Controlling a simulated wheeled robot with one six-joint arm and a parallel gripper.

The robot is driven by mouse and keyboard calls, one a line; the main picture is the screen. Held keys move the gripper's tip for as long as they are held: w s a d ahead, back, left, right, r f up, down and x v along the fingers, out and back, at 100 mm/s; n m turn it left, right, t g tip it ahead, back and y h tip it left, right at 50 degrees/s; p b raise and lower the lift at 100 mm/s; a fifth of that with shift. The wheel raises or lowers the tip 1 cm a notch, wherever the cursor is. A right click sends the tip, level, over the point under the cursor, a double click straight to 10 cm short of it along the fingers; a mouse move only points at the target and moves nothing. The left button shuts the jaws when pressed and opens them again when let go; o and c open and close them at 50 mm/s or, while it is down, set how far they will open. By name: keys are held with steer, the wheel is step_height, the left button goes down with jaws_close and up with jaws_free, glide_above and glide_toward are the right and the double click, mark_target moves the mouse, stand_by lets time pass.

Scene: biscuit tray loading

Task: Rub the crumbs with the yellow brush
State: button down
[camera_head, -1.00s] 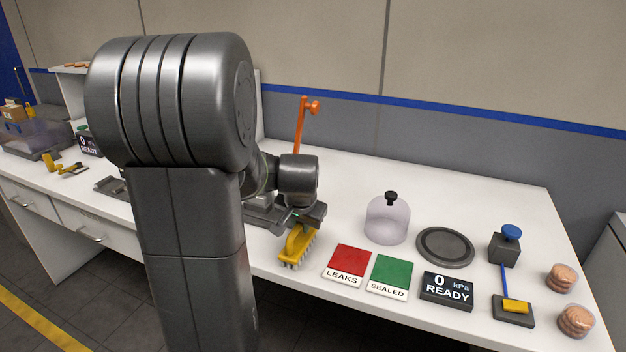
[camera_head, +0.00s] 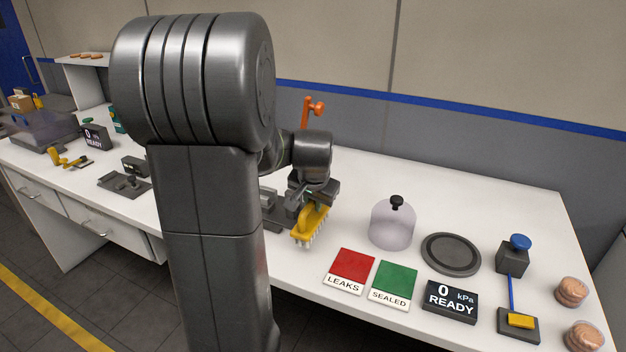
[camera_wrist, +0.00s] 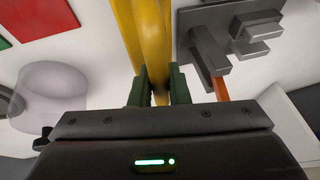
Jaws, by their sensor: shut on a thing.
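The yellow brush (camera_head: 311,221) has a yellow back and pale bristles that point down. My gripper (camera_head: 313,193) is shut on it and holds it over the white bench, left of the red LEAKS pad. In the wrist view the yellow brush (camera_wrist: 148,40) runs between the green fingertips of my gripper (camera_wrist: 159,88). I cannot tell whether the bristles touch the bench. No crumbs can be made out in either view; my arm hides part of the bench.
A grey fixture (camera_head: 270,208) with an orange post (camera_head: 306,112) stands behind the brush. To the right are the red pad (camera_head: 352,264), green pad (camera_head: 395,279), clear dome (camera_head: 391,226), round dark plate (camera_head: 451,254) and READY display (camera_head: 450,299). Bare bench lies behind the dome.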

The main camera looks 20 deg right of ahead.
steer(key=shift+w+d+r, duration=0.1)
steer(key=shift+w+r, duration=0.05)
steer(key=shift+r, duration=0.4)
steer(key=shift+r+p, duration=1.45)
steer(key=shift+r, duration=0.25)
steer(key=shift+f, duration=0.1)
